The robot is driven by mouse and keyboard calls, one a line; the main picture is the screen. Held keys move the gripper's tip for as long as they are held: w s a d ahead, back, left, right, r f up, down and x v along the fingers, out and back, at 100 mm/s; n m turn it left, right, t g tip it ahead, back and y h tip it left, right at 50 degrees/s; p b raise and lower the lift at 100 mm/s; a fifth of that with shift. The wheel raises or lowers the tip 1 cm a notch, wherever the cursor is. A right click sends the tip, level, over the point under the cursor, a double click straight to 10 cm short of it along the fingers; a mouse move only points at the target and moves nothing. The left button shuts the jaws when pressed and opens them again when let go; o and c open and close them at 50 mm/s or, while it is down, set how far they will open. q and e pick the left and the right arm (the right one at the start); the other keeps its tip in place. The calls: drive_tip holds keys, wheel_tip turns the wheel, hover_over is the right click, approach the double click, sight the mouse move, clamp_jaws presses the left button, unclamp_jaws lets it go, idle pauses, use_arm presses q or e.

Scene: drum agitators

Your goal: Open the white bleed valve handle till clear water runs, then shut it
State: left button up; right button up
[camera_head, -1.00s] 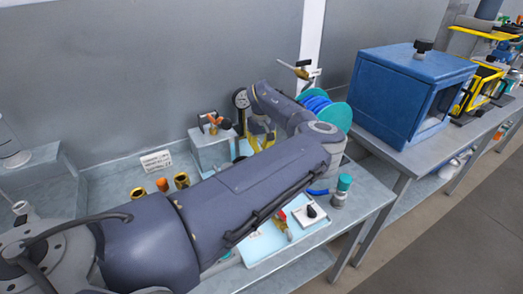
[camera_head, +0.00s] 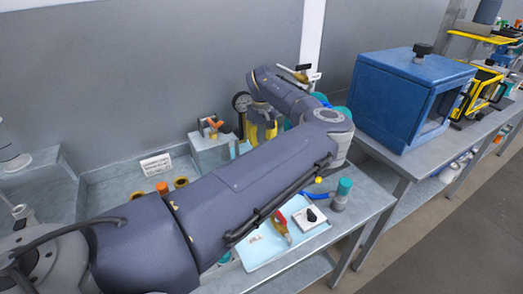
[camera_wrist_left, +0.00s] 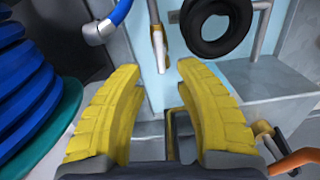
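A small brass valve (camera_head: 294,73) with a white handle (camera_head: 315,76) shows near the wall, above and right of my left gripper (camera_head: 262,130) in the head view. In the left wrist view, a slim white lever (camera_wrist_left: 160,52) with brass beside it hangs ahead; it looks like the valve handle. My left gripper (camera_wrist_left: 160,75) has its yellow fingers spread, with the lever beyond the gap between the tips and apart from them. Nothing is held. No running water shows. My right gripper is not in view.
An orange handle (camera_wrist_left: 295,160) is lower right. On the bench are a pale blue tray (camera_head: 262,254) and a teal-capped bottle (camera_head: 341,193). A blue cabinet (camera_head: 400,95) stands right.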

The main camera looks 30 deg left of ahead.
use_arm(q)
drive_tip(key=shift+r, duration=2.9)
idle(2.5)
drive_tip(key=shift+r, duration=2.2)
drive_tip(key=f, duration=1.6)
drive_tip(key=shift+s+d+f, duration=0.15)
drive_tip(key=shift+s+d, duration=0.05)
